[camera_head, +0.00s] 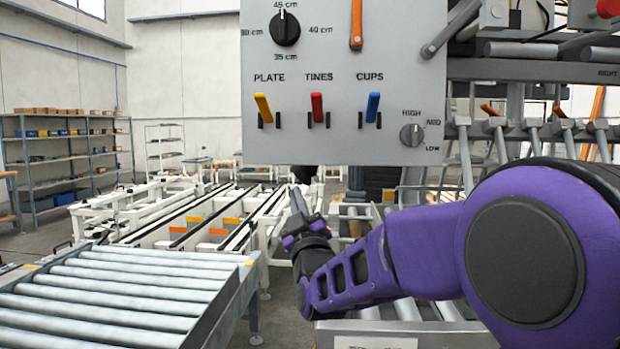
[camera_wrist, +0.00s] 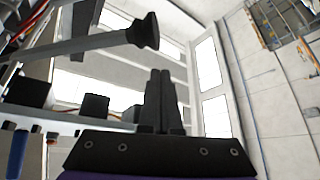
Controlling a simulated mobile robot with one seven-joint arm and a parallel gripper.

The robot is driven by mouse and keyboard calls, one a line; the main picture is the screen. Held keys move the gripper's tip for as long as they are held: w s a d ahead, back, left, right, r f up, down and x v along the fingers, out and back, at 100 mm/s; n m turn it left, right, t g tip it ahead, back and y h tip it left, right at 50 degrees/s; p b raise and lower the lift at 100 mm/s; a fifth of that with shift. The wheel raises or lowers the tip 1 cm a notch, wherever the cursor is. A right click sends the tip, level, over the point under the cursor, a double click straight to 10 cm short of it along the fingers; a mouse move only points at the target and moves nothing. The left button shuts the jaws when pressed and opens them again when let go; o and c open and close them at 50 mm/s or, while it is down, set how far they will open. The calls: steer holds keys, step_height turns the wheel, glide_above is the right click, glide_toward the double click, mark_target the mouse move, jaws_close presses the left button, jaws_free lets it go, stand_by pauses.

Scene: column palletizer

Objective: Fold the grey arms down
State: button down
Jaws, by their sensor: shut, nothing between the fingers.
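My gripper (camera_head: 298,204) is at the left end of my purple arm, below the grey control panel. Its fingers also show in the wrist view (camera_wrist: 160,88), shut together and empty. Several grey bars stand upright or slanted at the right, such as one grey arm (camera_head: 466,155). Thicker grey bars, such as a grey bar (camera_head: 451,29), stick out above them. In the wrist view a grey rod with a black end (camera_wrist: 85,44) reaches across the upper left, apart from the fingers. I cannot tell which of these are the task's arms.
The grey control panel (camera_head: 340,145) carries a yellow PLATE lever (camera_head: 263,107), a red TINES lever (camera_head: 317,107), a blue CUPS lever (camera_head: 373,107) and dials. A roller conveyor (camera_head: 140,275) lies at left front, with white conveyor frames behind it. Shelves (camera_head: 65,165) stand far left.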

mark_target(293, 168)
steer(key=shift+m+t, duration=0.3)
steer(key=x, duration=1)
steer(key=shift+d+r+p, duration=0.25)
steer(key=shift+d+p, duration=0.05)
steer(key=shift+p, duration=0.1)
steer(key=shift+w+f, duration=0.1)
